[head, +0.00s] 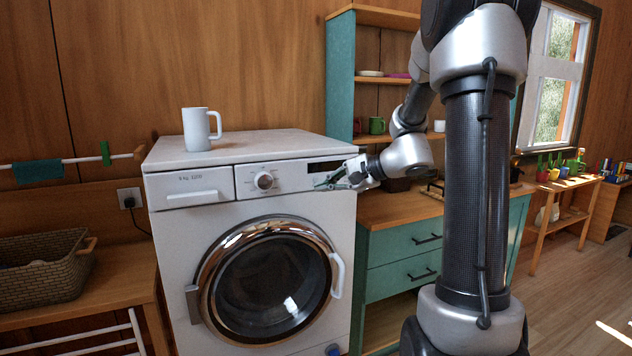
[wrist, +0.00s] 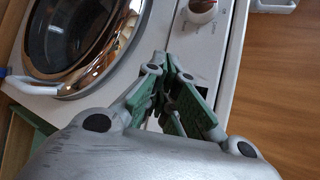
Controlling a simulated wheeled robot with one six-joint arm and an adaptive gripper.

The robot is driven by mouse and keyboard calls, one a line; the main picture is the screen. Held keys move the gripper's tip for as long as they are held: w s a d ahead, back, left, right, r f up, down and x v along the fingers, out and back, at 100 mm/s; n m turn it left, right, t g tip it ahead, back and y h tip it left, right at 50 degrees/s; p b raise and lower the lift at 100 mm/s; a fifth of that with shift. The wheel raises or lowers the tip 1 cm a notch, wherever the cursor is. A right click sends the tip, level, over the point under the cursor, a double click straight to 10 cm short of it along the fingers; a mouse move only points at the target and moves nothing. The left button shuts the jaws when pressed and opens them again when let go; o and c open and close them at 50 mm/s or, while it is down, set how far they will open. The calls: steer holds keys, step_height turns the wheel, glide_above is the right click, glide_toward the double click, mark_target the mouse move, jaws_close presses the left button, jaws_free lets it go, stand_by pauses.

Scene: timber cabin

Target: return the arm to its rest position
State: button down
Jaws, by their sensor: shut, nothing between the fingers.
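My gripper (head: 324,185) is in front of the right end of the washing machine's control panel, beside the dark display. Its green-padded fingers are shut and hold nothing; they also show in the wrist view (wrist: 172,62). My arm reaches forward and bends left to it from the column at the right of the head view. The white washing machine (head: 175,240) stands below and left of the gripper, its round door closed. Whether the fingertips touch the panel I cannot tell.
A white mug (head: 201,129) stands on top of the washing machine. A wooden counter with green drawers (head: 405,252) is right of it, below my arm. Teal shelves (head: 341,80) rise behind. A wicker basket (head: 45,285) sits at the left. Open floor lies at the right.

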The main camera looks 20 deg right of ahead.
steer(key=shift+s, duration=0.7)
steer(key=s+f+n+g+h, duration=0.2)
steer(key=s+f+n+g, duration=0.15)
steer(key=s, duration=0.55)
steer(key=s+f+n+g+h, duration=0.15)
steer(key=s+f+g, duration=0.25)
steer(key=s, duration=0.5)
steer(key=s+r+n+t+h, duration=0.2)
steer(key=s+r+n+h, duration=0.3)
steer(key=s+n, duration=0.3)
steer(key=s+r, duration=0.1)
steer(key=s, duration=0.2)
steer(key=shift+r+n, duration=0.35)
steer(key=shift+n, duration=0.05)
steer(key=shift+s+a, duration=0.1)
steer(key=shift+s, duration=0.05)
